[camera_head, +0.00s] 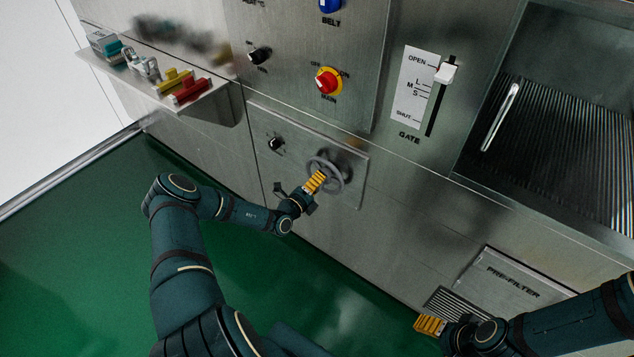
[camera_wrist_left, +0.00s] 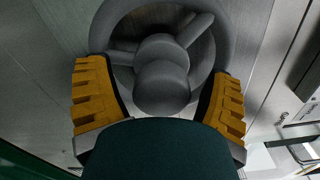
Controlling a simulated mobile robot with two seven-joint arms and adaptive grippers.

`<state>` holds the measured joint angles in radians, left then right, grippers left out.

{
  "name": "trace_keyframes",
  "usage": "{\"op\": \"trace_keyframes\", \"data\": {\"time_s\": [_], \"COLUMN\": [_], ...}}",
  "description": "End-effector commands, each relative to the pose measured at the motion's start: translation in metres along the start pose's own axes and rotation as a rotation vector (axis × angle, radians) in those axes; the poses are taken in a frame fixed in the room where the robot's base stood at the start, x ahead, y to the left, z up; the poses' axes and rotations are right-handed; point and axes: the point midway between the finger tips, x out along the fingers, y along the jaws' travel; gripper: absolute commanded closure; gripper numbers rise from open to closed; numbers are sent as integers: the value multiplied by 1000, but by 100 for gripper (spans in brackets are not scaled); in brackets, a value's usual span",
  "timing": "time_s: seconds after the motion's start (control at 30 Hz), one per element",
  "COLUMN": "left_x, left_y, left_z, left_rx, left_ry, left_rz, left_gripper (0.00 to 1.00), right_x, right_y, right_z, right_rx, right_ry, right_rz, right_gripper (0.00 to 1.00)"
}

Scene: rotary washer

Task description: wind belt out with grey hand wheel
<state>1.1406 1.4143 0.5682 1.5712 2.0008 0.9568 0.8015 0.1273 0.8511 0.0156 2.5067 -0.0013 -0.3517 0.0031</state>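The grey hand wheel (camera_head: 339,171) is mounted on a metal panel low on the machine front. In the left wrist view, the wheel's hub (camera_wrist_left: 162,85), spokes and part of its rim fill the upper middle. My left gripper (camera_head: 316,181) is right at the wheel, its orange fingers in front of it. In the left wrist view its fingers (camera_wrist_left: 160,78) are spread wide, one on each side of the hub, with visible gaps. Whether the fingertips touch the rim cannot be told. My right gripper (camera_head: 430,325) is low at the right, away from the wheel; its opening is unclear.
A small black knob (camera_head: 275,144) sits left of the wheel. Above are a red-and-yellow main switch (camera_head: 328,80) and the gate slider (camera_head: 447,73). A shelf (camera_head: 150,90) with coloured items juts out at upper left. The green floor (camera_head: 90,240) is clear.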

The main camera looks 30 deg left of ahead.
Motion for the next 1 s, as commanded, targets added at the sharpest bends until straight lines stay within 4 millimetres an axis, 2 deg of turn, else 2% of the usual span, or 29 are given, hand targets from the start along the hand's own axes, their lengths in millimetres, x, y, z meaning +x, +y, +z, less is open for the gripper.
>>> {"op": "trace_keyframes", "data": {"time_s": [0.2,0.33,0.8,1.0], "left_x": [0,-10,-98,-117], "left_y": [-1,-1,-1,0], "left_z": [1,1,1,0], "left_rx": [1,1,1,0], "left_ry": [-2,-1,-2,0], "left_rz": [-2,-2,0,-1], "left_gripper": [19,19,19,19], "right_x": [0,0,0,0], "right_y": [0,0,0,0], "right_z": [0,0,0,0], "right_rx": [0,0,0,0], "right_ry": [0,0,0,0], "right_rz": [0,0,0,0], "right_gripper": [29,29,29,29]}}
